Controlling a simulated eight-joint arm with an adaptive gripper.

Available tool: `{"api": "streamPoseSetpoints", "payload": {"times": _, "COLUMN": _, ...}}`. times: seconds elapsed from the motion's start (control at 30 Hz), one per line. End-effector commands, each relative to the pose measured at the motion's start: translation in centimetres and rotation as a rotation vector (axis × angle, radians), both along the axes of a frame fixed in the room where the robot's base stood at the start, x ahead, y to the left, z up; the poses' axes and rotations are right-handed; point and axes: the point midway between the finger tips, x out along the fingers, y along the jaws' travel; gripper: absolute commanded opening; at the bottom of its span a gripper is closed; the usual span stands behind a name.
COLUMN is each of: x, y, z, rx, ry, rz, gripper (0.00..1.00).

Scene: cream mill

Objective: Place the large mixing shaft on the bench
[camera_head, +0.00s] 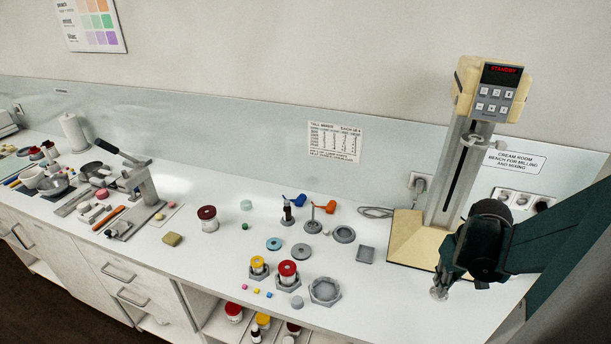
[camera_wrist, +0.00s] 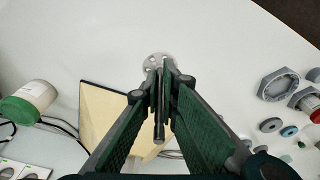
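My gripper (camera_head: 455,270) is at the right of the bench in the head view, low in front of the mixer stand. In the wrist view my gripper (camera_wrist: 160,92) has its two fingers closed around a thin grey rod, the large mixing shaft (camera_wrist: 159,130). The shaft's perforated round disc (camera_wrist: 157,61) shows beyond the fingertips. In the head view the shaft's disc (camera_head: 439,293) shows below the gripper, at or just above the white bench (camera_head: 400,305); I cannot tell if they touch. The upper rod is hidden there by my gripper.
The mixer stand (camera_head: 460,170) rises from a tan base (camera_head: 408,240) close behind my gripper; its display reads STANDBY. Bench in front of the base is clear.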

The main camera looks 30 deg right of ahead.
Motion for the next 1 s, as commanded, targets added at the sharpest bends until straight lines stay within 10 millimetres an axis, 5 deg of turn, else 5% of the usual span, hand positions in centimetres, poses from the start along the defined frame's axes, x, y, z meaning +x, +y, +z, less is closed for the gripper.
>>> {"api": "streamPoseSetpoints", "payload": {"times": 0.47, "x": 0.0, "y": 0.0, "z": -4.6, "rx": 0.0, "ry": 0.0, "rz": 0.0, "gripper": 0.0}}
{"api": "streamPoseSetpoints", "payload": {"times": 1.0, "x": 0.0, "y": 0.0, "z": -5.2, "rx": 0.0, "ry": 0.0, "rz": 0.0, "gripper": 0.0}}
